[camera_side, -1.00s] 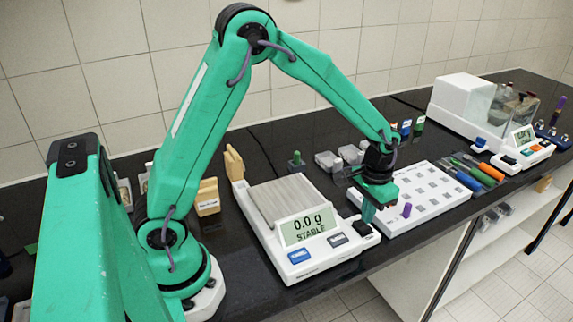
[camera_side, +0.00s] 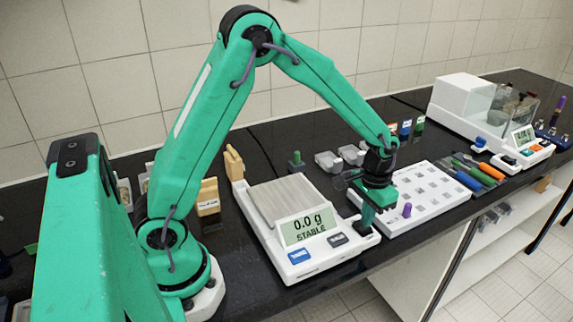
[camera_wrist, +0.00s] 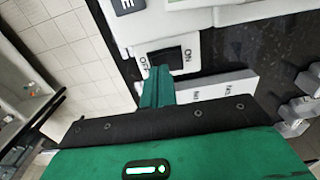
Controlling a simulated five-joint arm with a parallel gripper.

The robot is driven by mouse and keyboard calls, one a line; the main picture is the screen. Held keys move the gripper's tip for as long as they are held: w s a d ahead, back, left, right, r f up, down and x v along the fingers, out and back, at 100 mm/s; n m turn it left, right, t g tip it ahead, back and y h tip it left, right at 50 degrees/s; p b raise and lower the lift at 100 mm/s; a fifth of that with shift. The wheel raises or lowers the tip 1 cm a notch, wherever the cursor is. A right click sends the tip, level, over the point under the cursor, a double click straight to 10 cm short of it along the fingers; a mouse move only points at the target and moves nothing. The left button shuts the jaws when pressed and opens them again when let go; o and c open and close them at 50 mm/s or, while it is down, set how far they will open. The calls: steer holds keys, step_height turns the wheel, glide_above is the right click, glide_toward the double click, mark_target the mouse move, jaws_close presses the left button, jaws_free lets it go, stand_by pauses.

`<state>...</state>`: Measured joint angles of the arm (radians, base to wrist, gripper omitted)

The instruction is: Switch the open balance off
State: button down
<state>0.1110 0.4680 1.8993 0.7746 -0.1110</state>
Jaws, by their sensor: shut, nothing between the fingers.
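The open balance (camera_side: 333,256) has a bare metal pan (camera_side: 283,201) and a lit display (camera_side: 308,225) reading 0.0 g STABLE. A dark rocker switch (camera_wrist: 170,57) sits at its front right corner. In the wrist view it is marked OFF on the left and ON on the right. My gripper (camera_side: 366,228) is shut and empty, pointing down at this switch. In the wrist view my closed fingertips (camera_wrist: 157,72) are at the OFF end and cover part of it. I cannot tell whether they touch it or which way the rocker is tipped.
A white rack (camera_side: 440,200) with a purple-capped vial (camera_side: 407,210) stands close to the right of my gripper. Several coloured pens (camera_side: 480,172) lie beyond it. An enclosed balance (camera_side: 522,140) with glass walls stands at the far right. The bench's front edge is near.

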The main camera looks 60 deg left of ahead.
mark_target(363, 228)
steer(key=shift+f, duration=0.65)
stand_by(0.6)
steer(key=shift+r, duration=3.5)
steer(key=s+a+r+t, duration=0.2)
steer(key=s+r, duration=0.4)
steer(key=s, duration=0.4)
steer(key=s+a+r+t, duration=0.2)
steer(key=s+r, duration=0.5)
steer(key=s, duration=0.4)
steer(key=shift+a+r+t, duration=0.25)
steer(key=shift+a+t, duration=0.15)
steer(key=shift+t, duration=0.4)
